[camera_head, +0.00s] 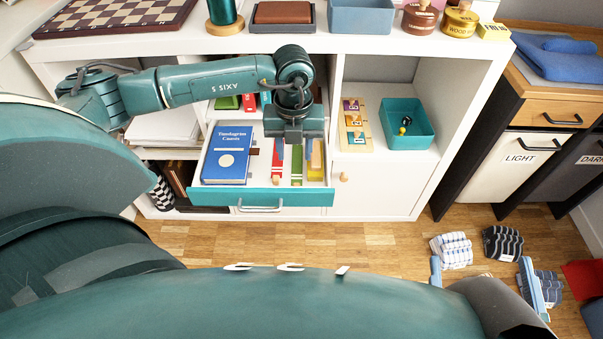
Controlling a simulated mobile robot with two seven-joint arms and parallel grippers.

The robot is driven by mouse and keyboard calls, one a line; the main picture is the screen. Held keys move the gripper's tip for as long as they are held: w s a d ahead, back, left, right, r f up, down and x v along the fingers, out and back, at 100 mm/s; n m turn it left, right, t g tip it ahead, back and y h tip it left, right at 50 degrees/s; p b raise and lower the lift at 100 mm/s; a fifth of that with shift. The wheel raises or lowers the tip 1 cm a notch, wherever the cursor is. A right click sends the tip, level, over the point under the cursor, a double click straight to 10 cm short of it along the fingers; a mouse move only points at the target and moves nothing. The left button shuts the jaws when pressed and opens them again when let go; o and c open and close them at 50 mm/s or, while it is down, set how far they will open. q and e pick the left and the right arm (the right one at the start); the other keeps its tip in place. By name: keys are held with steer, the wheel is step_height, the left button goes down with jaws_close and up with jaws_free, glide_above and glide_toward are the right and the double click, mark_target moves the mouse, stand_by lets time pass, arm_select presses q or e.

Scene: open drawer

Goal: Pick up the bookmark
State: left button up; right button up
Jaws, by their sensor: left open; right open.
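The open drawer (262,199) holds a blue book (227,152) on its left side. To the right of the book lie slim red (277,170), green (297,168) and yellow (314,172) strips. They look like bookmarks, but I cannot tell which one the task means. My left gripper (297,142) is open, pointing down above the strips and hiding their far ends. I see nothing held in it. My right gripper (484,275) is open low at the right, above the floor and far from the drawer, with its fingers wide apart.
A teal bin (408,123) and a wooden board (355,125) with small tiles sit in the compartment right of the drawer. Folded striped cloths (452,249) lie on the floor by my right gripper. The floor before the drawer is clear.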

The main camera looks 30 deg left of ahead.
arm_select(q)
step_height(320, 180, down, 4)
steer(key=shift+d+f+b, duration=0.1)
steer(key=shift+f+b, duration=0.15)
steer(key=shift+b, duration=0.25)
step_height(320, 180, down, 5)
steer(key=shift+s+d+b, duration=0.1)
steer(key=shift+d+b, duration=0.05)
steer(key=shift+b, duration=1)
steer(key=shift+f, duration=0.1)
jaws_close()
arm_select(e)
steer(key=shift+w+a+m+y, duration=0.2)
steer(key=shift+a+m+y, duration=0.1)
steer(key=shift+y, duration=0.1)
